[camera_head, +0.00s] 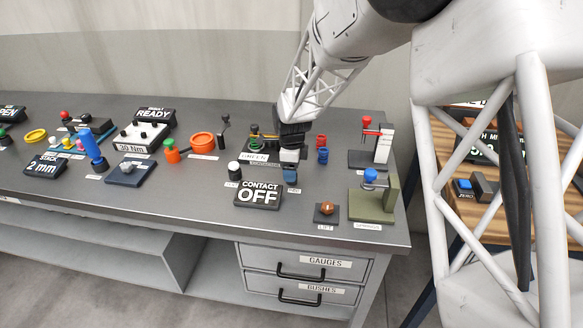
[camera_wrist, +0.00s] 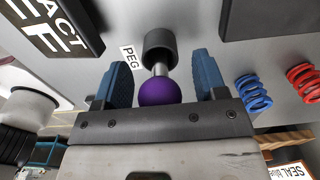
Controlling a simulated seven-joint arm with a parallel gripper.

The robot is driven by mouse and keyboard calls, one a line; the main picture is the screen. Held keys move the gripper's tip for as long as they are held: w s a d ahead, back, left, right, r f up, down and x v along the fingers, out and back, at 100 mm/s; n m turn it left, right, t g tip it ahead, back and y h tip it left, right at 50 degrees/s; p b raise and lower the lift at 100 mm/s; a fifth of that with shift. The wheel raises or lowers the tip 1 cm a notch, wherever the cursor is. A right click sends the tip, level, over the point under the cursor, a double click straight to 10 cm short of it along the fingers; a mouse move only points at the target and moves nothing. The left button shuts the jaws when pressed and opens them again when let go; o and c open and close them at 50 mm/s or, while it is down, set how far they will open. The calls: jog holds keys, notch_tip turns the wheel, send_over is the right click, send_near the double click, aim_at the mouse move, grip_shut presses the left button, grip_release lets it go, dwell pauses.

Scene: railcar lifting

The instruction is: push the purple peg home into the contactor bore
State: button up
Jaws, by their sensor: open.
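The purple peg shows in the wrist view as a purple ball head (camera_wrist: 160,91) on a short bright metal shank. The shank runs into a dark cylinder (camera_wrist: 160,46), and a length of it is bare between head and cylinder. A PEG label lies beside the cylinder; I cannot tell for sure that the cylinder is the contactor bore. My gripper (camera_wrist: 162,66) is open, its blue fingers on either side of the peg with clear gaps. In the head view my gripper (camera_head: 290,174) points down at the bench and hides the peg. The CONTACT OFF sign (camera_head: 258,194) stands just in front.
Blue (camera_head: 322,156) and red (camera_head: 321,140) springs stand right of my gripper. A black post with a white top (camera_head: 234,170) is to its left. A green stand with a blue knob (camera_head: 375,196) and a brown-knobbed lift block (camera_head: 326,211) are at front right.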

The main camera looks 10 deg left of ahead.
jog(key=c, duration=1)
jog(key=shift+r, duration=0.1)
jog(key=shift+c, duration=0.2)
jog(key=shift+r, duration=0.75)
notch_tip(320, 180, up, 2)
jog(key=s+d, duration=0.3)
jog(key=s, duration=0.4)
jog(key=s+d+r, duration=0.1)
jog(key=s+d, duration=0.2)
jog(key=s, duration=0.4)
jog(key=shift+s+d+r, duration=0.15)
jog(key=shift+s+r, duration=0.05)
jog(key=shift+s, duration=0.15)
jog(key=w+a+r, duration=0.2)
jog(key=w+a, duration=0.3)
jog(key=w, duration=0.5)
jog(key=w+a+r, duration=0.3)
jog(key=w+a, duration=0.3)
jog(key=w, duration=0.5)
jog(key=w+a+r, duration=0.2)
jog(key=w+a, duration=0.4)
jog(key=w, duration=0.4)
jog(key=shift+w+r, duration=0.2)
jog(key=shift+w, duration=0.2)
